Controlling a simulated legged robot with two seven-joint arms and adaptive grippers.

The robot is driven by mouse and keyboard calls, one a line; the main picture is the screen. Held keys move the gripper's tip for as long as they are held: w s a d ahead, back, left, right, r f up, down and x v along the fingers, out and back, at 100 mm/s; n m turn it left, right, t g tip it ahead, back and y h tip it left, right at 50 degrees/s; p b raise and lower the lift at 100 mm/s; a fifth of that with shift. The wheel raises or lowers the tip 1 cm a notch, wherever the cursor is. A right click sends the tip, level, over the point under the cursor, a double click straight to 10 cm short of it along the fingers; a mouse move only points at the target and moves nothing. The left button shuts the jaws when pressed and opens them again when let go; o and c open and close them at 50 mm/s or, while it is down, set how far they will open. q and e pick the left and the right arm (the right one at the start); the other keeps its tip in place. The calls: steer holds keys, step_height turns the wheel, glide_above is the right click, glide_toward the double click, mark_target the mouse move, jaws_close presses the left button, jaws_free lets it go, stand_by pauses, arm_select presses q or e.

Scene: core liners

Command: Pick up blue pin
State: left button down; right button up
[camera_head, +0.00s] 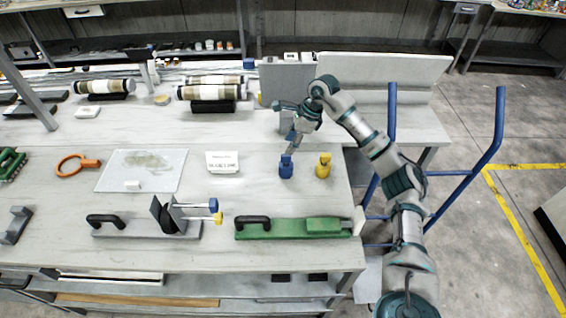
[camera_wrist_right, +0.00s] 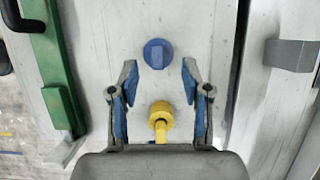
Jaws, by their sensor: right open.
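The blue pin (camera_head: 286,167) stands on the light bench top near its right end. In the right wrist view the blue pin (camera_wrist_right: 158,53) shows from above, just past the fingertips and roughly centred between them. My right gripper (camera_head: 290,149) is open and empty, pointing down above the blue pin in the head view. In the wrist view its two blue-padded fingers (camera_wrist_right: 160,70) are spread. A yellow pin (camera_head: 323,165) stands right of the blue one; in the wrist view the yellow pin (camera_wrist_right: 160,115) appears between the fingers. My left gripper is not in view.
A green tool with a black handle (camera_head: 300,228) lies in front of the pins. A white label block (camera_head: 222,162) stands to their left. Grey boxes (camera_head: 288,85) stand behind. A blue-framed cart (camera_head: 485,150) is beyond the bench's right edge.

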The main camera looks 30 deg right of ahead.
mark_target(284, 156)
steer(key=x, duration=0.6)
steer(key=shift+s+a+f+b, duration=0.2)
steer(key=shift+a+f+b, duration=0.05)
steer(key=shift+a+b, duration=0.1)
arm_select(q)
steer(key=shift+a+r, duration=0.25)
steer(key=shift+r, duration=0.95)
arm_select(e)
steer(key=shift+d, duration=0.1)
